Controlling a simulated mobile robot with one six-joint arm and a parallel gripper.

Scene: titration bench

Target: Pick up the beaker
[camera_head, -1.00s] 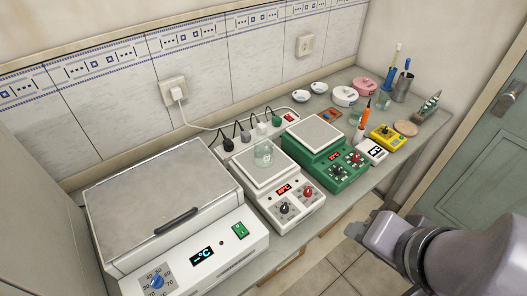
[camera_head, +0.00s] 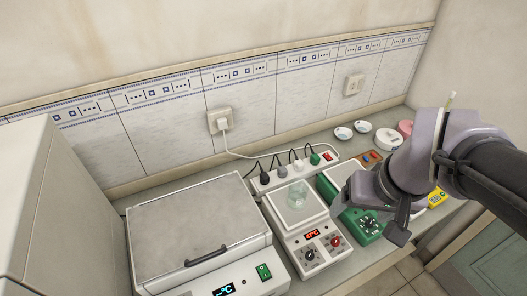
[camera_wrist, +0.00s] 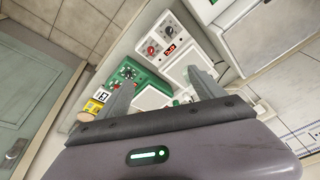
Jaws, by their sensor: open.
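The beaker (camera_head: 297,194) is clear glass and stands upright on the white top plate of the white stirrer (camera_head: 306,229) in the head view. I cannot make it out clearly in the wrist view. My gripper (camera_head: 368,215) is to the right of the beaker, apart from it and in front of the green stirrer (camera_head: 364,228). Its two fingers are spread with nothing between them. In the wrist view my gripper (camera_wrist: 160,80) points toward the green and white stirrers.
A large water bath (camera_head: 198,225) stands left of the white stirrer. A power strip (camera_head: 290,172) with several plugs lies behind it. White dishes (camera_head: 343,133) are at the back right. My arm hides much of the bench's right side.

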